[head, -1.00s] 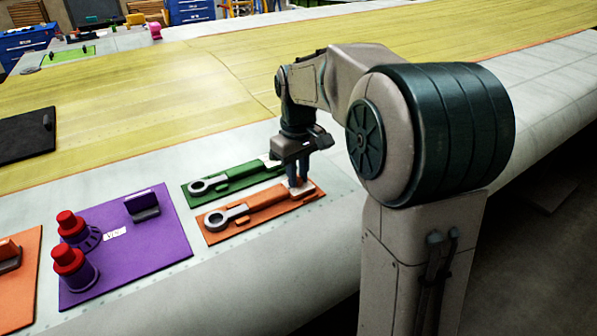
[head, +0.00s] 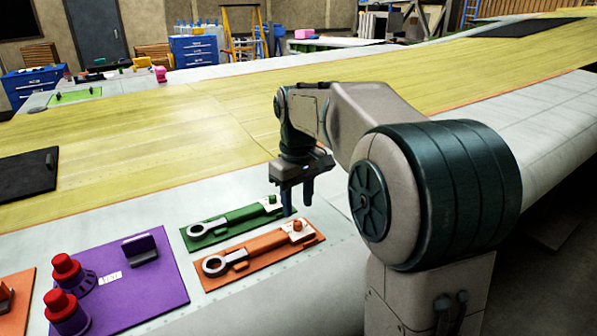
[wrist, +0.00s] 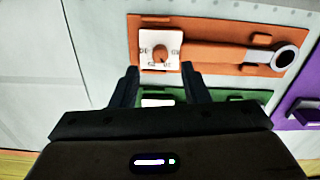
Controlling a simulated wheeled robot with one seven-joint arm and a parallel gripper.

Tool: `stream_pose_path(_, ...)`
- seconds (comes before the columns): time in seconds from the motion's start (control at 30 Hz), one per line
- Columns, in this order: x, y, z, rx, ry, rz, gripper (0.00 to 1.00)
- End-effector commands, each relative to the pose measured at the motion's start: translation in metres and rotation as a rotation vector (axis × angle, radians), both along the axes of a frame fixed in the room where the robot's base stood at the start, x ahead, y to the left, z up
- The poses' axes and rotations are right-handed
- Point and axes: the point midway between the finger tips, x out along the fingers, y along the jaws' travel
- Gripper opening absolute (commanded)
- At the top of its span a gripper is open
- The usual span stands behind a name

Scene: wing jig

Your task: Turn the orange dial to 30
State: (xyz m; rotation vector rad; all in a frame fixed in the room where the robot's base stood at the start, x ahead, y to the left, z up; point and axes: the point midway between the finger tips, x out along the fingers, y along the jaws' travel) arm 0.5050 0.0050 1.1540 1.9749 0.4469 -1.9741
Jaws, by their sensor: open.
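The orange dial (head: 297,225) is a small knob on a white plate at the right end of the orange panel (head: 240,270). In the wrist view the dial (wrist: 160,53) shows at the top, just beyond my fingertips. Marks are printed around it, too small to read surely, and its pointer setting is unclear. My gripper (head: 298,201) is open and empty, its fingers pointing down above and slightly behind the dial, apart from it. In the wrist view my fingers (wrist: 160,72) are spread to either side of the plate's near edge.
A green panel (head: 215,238) with a similar handle and dial lies directly behind the orange one. A purple panel (head: 150,290) with two red-topped knobs (head: 66,268) stands to the left. The pale surface right of the orange panel is clear.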

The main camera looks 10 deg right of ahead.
Motion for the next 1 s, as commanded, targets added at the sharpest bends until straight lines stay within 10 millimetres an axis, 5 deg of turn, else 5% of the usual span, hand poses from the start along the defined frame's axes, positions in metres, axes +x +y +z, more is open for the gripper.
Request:
stream_pose_path(0.2,0.001,0.000,0.053,0.000,-0.004,0.000,0.41)
stream_pose_path(0.4,0.001,0.000,0.081,0.000,-0.001,0.000,0.41)
stream_pose_path(1.0,-0.007,0.000,0.089,-0.003,-0.010,-0.014,0.41)
